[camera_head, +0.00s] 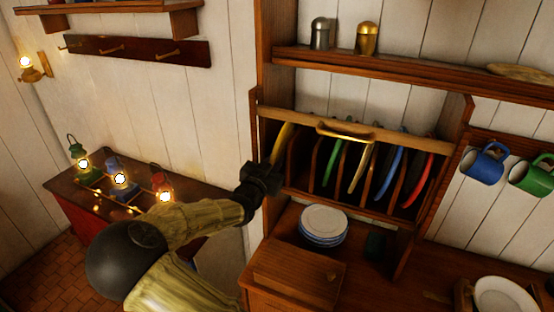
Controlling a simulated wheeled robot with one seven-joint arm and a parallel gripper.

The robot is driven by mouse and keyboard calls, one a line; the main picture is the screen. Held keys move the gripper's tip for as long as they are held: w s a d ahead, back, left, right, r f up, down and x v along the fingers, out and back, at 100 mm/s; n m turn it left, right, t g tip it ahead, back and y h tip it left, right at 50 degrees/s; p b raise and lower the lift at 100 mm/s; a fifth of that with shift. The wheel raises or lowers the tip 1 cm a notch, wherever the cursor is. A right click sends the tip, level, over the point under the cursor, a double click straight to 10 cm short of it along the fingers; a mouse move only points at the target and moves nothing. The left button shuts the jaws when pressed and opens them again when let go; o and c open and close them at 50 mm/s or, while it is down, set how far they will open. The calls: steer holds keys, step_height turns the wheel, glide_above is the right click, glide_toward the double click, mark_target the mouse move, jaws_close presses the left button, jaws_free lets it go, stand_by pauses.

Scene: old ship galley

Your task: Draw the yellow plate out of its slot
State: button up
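The yellow plate (283,139) stands on edge in the leftmost slot of the wooden plate rack (301,177). Its upper part shows, and its lower part is hidden behind my gripper. My gripper (276,172) is at the rack's left end, in front of the yellow plate's lower edge. The dark fingers overlap the plate in this view, and I cannot tell whether they touch it, or whether they are open or shut.
Green (333,162), cream (358,167), blue (391,175) and red (421,180) plates stand further right in the rack. A wooden rail (410,135) with a yellow handle (345,132) crosses above. Stacked plates (324,223) sit below. Lit lanterns (119,177) stand left; mugs (484,164) hang right.

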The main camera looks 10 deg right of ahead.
jaws_close()
steer(key=shift+r, duration=0.1)
steer(key=shift+w, duration=0.1)
steer(key=shift+r+p, duration=0.6)
steer(key=shift+r, duration=0.25)
steer(key=shift+w+r, duration=0.2)
steer(key=shift+r, duration=0.15)
